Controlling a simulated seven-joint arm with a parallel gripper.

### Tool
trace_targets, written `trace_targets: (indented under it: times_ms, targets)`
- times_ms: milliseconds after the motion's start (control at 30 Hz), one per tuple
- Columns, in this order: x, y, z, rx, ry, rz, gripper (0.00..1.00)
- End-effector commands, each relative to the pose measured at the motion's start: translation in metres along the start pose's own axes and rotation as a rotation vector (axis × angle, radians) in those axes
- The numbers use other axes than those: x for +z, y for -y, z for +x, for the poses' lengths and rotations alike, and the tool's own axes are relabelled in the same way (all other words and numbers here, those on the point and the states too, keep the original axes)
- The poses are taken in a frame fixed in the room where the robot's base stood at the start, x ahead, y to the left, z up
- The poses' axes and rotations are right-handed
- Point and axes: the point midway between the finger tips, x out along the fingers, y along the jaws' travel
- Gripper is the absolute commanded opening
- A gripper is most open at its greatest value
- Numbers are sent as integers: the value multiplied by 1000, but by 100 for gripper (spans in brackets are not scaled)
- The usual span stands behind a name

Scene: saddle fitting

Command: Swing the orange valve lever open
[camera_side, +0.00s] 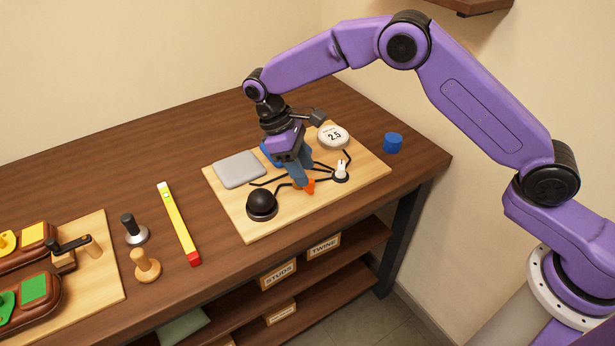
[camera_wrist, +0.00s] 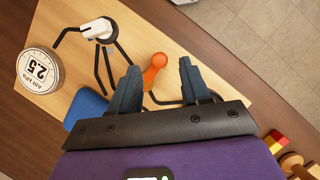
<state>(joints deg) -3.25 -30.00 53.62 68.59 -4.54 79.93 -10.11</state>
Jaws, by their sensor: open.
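The orange valve lever (camera_wrist: 154,69) shows in the wrist view with its rounded end between my two spread blue-grey fingertips. In the side view only a small part of the lever (camera_side: 309,187) shows under the fingers. My gripper (camera_side: 299,181) is open and low over the wooden board (camera_side: 238,200). I cannot tell from here how far down the fingertips reach. The lever's pivot is mostly hidden.
The board also bears a round gauge reading 2.5 (camera_side: 334,136), a white knob (camera_side: 340,171), a black dome (camera_side: 262,204), a grey pad (camera_side: 239,169) and black pipe lines. A blue cylinder (camera_side: 393,142) stands right of the board. A yellow bar (camera_side: 178,223) lies left.

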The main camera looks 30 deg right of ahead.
Motion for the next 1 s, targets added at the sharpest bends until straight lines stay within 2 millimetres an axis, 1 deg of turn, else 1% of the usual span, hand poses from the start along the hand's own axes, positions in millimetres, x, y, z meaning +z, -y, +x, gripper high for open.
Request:
trace_targets:
  times_ms: [33, 100, 233, 400, 633, 667, 700, 767, 800, 1000]
  targets:
    - [1, 0, 8, -1, 3, 0, 47]
    - [0, 0, 17, 0, 2, -1, 47]
    - [0, 0, 28, 0, 0, 0, 47]
    - [0, 0, 34, 0, 0, 0, 47]
    - [0, 0, 34, 0, 0, 0, 47]
    - [0, 0, 34, 0, 0, 0, 37]
    - [0, 0, 34, 0, 0, 0, 24]
    - [0, 0, 34, 0, 0, 0, 4]
    - [0, 0, 34, 0, 0, 0, 0]
    - [0, 0, 34, -2, 0, 5, 0]
